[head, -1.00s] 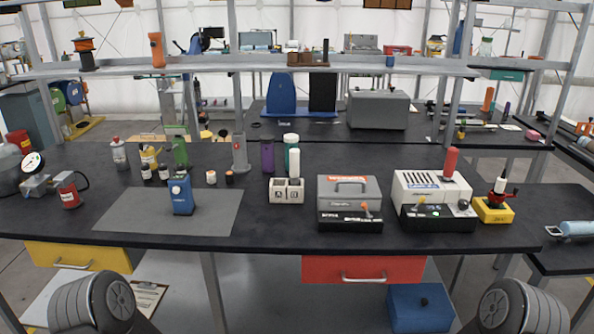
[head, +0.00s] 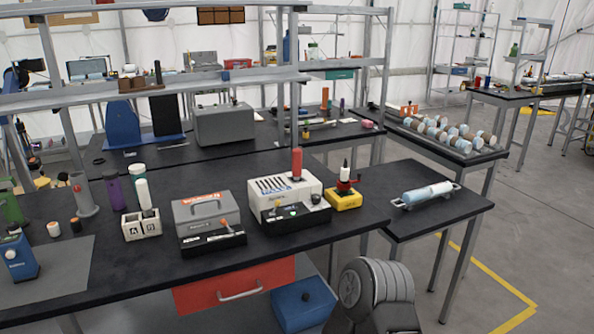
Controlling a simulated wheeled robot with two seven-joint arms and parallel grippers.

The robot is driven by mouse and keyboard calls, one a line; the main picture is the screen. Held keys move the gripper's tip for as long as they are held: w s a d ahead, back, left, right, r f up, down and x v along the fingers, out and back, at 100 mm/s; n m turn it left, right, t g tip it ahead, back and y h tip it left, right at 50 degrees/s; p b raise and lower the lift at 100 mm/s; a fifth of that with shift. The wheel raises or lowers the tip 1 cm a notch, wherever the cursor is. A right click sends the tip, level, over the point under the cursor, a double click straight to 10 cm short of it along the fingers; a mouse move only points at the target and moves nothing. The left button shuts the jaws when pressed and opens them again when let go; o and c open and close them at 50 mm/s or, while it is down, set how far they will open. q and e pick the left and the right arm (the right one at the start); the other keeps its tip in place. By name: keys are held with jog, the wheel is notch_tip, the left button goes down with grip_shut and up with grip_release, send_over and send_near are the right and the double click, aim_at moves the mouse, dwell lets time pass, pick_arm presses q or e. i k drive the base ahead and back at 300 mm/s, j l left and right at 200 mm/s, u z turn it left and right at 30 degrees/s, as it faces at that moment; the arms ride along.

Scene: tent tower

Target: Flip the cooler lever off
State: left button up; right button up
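Two boxes with levers stand on the black workbench, and I cannot tell from their labels which is the cooler. The grey box with a top handle (head: 205,212) has a black front base with an orange-tipped lever (head: 224,223), which stands up. To its right, the white slotted box (head: 272,190) has a black front base with a small yellow-orange lever (head: 280,201) and a dark knob (head: 315,198). A red cylinder (head: 296,163) stands at the white box. Neither gripper shows; only a rounded link of my arm is at the bottom.
A yellow device (head: 345,198) stands right of the white box. A two-compartment white holder (head: 141,224) is to the left. The red drawer (head: 235,286) is under the bench edge. A lower side table (head: 440,210) holds a light blue cylinder (head: 427,193). Open floor lies at right.

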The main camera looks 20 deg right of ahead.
aim_at(277, 202)
jog(key=k+l, duration=0.1)
jog(key=l, duration=0.3)
jog(key=k+l, duration=0.15)
jog(key=l, duration=0.3)
jog(key=k+l, duration=0.1)
jog(key=l, duration=0.3)
jog(key=k+l, duration=0.15)
jog(key=l, duration=0.3)
